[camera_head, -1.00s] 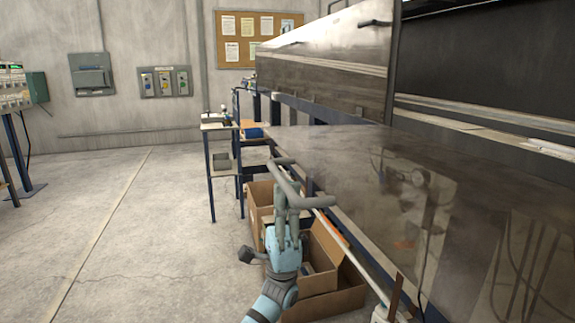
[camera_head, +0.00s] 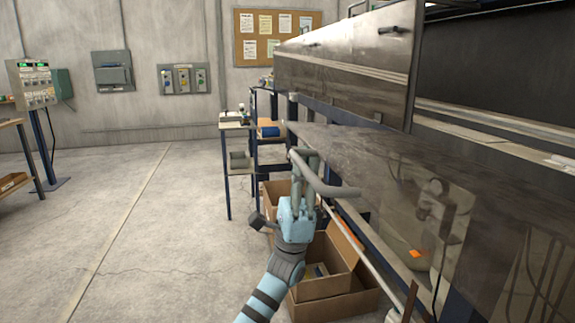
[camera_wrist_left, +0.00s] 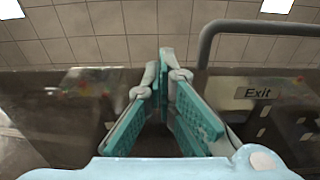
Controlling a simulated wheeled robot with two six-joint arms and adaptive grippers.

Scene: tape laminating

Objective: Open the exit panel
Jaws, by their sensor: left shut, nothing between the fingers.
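The exit panel (camera_head: 400,180) is the large dark glossy sheet on the right in the head view. A grey bar handle (camera_head: 333,190) stands out from its left side. In the left wrist view, the panel shows a pale label reading "Exit" (camera_wrist_left: 257,93), with the curved handle (camera_wrist_left: 207,40) above it. My left gripper (camera_head: 308,160) has its fingers pointing up, right by the handle. The fingers (camera_wrist_left: 167,58) are shut with nothing between them, just left of the handle in the wrist view. Contact with the handle cannot be told.
Open cardboard boxes (camera_head: 345,285) stand on the floor below the panel, close to my left arm. A second upper panel (camera_head: 345,65) is farther back. A small shelf table (camera_head: 236,125) stands behind. The floor on the left (camera_head: 130,230) is mostly clear.

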